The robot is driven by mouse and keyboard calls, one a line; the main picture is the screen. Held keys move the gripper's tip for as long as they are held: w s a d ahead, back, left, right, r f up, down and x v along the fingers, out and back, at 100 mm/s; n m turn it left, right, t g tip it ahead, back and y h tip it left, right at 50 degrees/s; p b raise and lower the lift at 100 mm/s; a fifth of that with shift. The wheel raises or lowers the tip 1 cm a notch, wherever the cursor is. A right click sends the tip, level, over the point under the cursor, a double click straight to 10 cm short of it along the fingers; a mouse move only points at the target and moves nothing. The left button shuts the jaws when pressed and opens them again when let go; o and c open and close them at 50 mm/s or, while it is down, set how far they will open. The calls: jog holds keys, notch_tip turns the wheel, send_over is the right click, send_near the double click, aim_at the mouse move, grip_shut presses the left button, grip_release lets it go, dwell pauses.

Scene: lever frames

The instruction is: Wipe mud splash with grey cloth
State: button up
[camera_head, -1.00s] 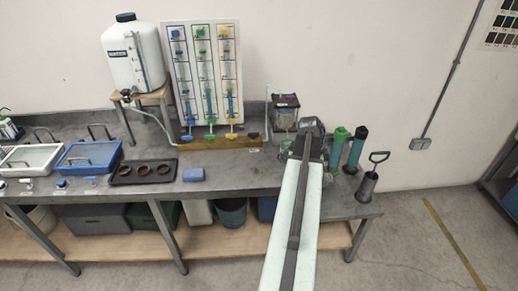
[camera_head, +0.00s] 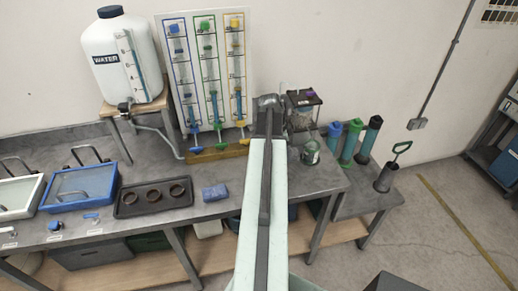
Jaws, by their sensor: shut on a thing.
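My arm reaches up from the bottom middle over the bench, and my gripper (camera_head: 268,103) is at its far end, in front of the right end of the wooden strip. It is small and dark here, and its fingers cannot be made out one by one. It is shut on a grey, rounded bundle at its tip, which looks like the grey cloth. I cannot make out a mud splash; the arm covers part of the bench top and of the strip behind it.
On the bench (camera_head: 320,178) stand a board with coloured tubes (camera_head: 222,70), a water tank (camera_head: 122,60), a blue sponge (camera_head: 215,193), a dark tray with brown rings (camera_head: 128,208), a glass jar (camera_head: 311,152) and a small tank (camera_head: 301,115). Tubes (camera_head: 350,143) stand at right.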

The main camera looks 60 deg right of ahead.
jog(key=shift+w, duration=0.4)
